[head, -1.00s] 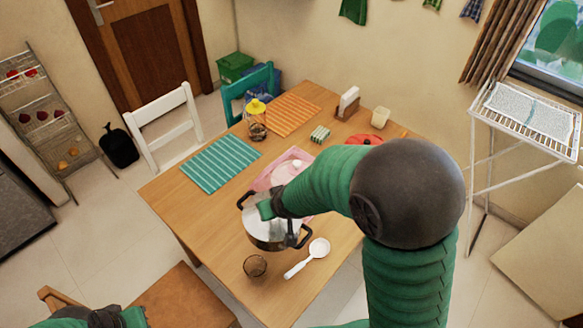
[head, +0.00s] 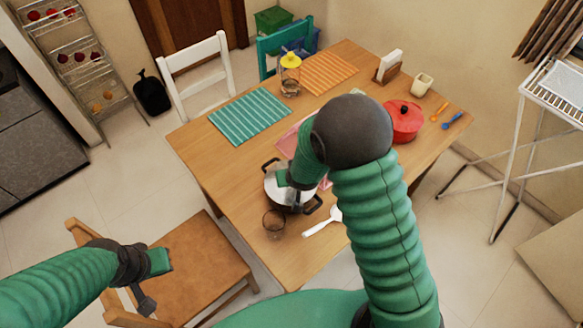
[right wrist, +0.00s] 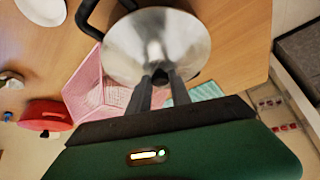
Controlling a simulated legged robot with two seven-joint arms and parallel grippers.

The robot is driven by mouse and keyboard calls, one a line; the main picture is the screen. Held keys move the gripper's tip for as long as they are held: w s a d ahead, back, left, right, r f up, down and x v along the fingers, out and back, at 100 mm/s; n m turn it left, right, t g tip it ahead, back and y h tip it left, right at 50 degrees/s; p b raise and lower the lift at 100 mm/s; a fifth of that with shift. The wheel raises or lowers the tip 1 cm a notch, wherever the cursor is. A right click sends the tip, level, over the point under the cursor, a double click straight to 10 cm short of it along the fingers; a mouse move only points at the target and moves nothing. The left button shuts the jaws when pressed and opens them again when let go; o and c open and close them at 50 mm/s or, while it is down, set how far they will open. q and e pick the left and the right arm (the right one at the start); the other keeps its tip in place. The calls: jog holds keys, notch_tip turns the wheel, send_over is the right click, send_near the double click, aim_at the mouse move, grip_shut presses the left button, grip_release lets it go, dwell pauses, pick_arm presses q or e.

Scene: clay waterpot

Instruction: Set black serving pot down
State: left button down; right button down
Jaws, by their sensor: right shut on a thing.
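The black serving pot (head: 292,197) has a shiny steel lid and black side handles. It is at the near part of the wooden table, partly hidden by my right arm. My right gripper (head: 300,180) reaches down over the pot. In the right wrist view, the steel lid (right wrist: 150,40) is just beyond the right gripper's fingers (right wrist: 155,88), which are shut at its black knob. I cannot tell whether the pot's base touches the table. My left gripper (head: 146,285) hangs over the brown chair, away from the pot; its jaw opening is unclear.
A glass (head: 274,223) and a white ladle (head: 325,220) lie close to the pot. A pink mat (head: 291,143) is behind it. A red pot (head: 404,120), green mat (head: 238,116) and orange mat (head: 329,73) are farther back. Bare wood (head: 225,175) shows left of the pot.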

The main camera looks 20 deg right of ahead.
jog(key=shift+w+d, duration=0.1)
jog(key=shift+d, duration=0.15)
jog(key=c, duration=1.6)
grip_release()
jog(key=shift+f, duration=0.1)
jog(key=o, duration=0.4)
jog(key=shift+a, duration=0.1)
jog(key=shift+o, duration=0.2)
jog(key=shift+a, duration=0.15)
